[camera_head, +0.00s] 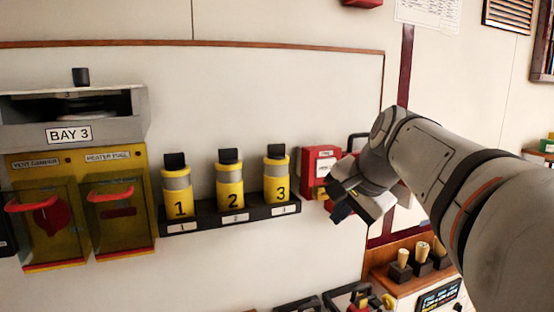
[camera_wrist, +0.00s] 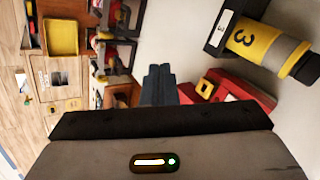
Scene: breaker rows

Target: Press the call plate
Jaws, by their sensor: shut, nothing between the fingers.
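No plate that I can read as the call plate shows clearly. A red wall box (camera_head: 320,162) with small white labels, too small to read, is mounted right of the numbered cylinders. It is partly hidden behind my gripper (camera_head: 342,205), which is in front of its lower right side. In the wrist view the red box (camera_wrist: 240,92) lies just right of my gripper's fingertips (camera_wrist: 158,72), with a yellow-framed part (camera_wrist: 205,88) on it. The fingers are together and hold nothing. I cannot tell whether they touch the box.
Yellow cylinders numbered 1 (camera_head: 179,205), 2 (camera_head: 231,193) and 3 (camera_head: 278,186) stand in a black wall rack. The BAY 3 unit (camera_head: 110,132) has two covered yellow panels with red handles at left. A cabinet with wooden-handled levers (camera_head: 402,255) is below my arm.

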